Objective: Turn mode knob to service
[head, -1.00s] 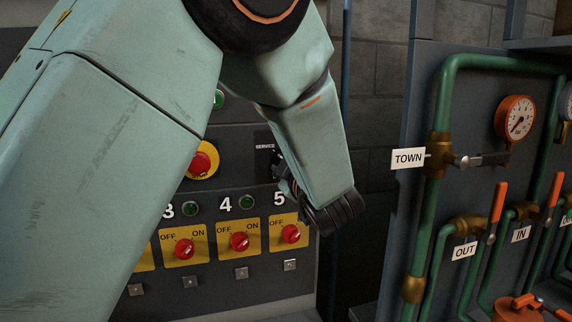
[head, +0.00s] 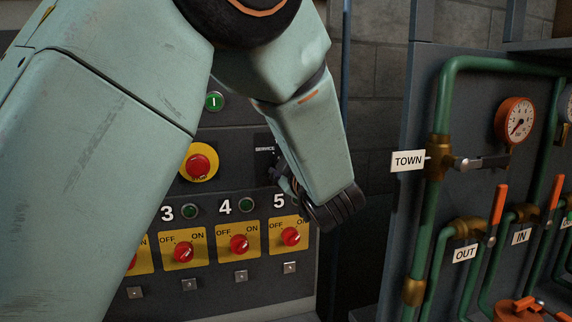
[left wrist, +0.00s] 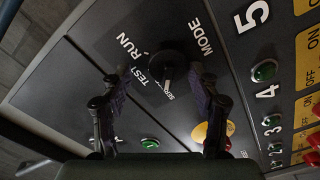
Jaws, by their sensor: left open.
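The mode knob (left wrist: 172,66) is dark and round on the grey panel in the left wrist view. It is ringed by the words RUN, TEST and a small SERVICE label. A pale mark on the knob shows on its lower side, near SERVICE; its exact setting is hard to read. My left gripper (left wrist: 163,98) is open, one finger on either side of the space just below the knob; contact cannot be told. My right gripper is not in view.
Red OFF/ON switches (head: 239,244) on yellow plates line the panel below. A red stop button (head: 198,167) and green button (head: 214,101) sit left of my wrist. Green pipes (head: 435,190) with valves and gauges stand at right, beyond a dark gap.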

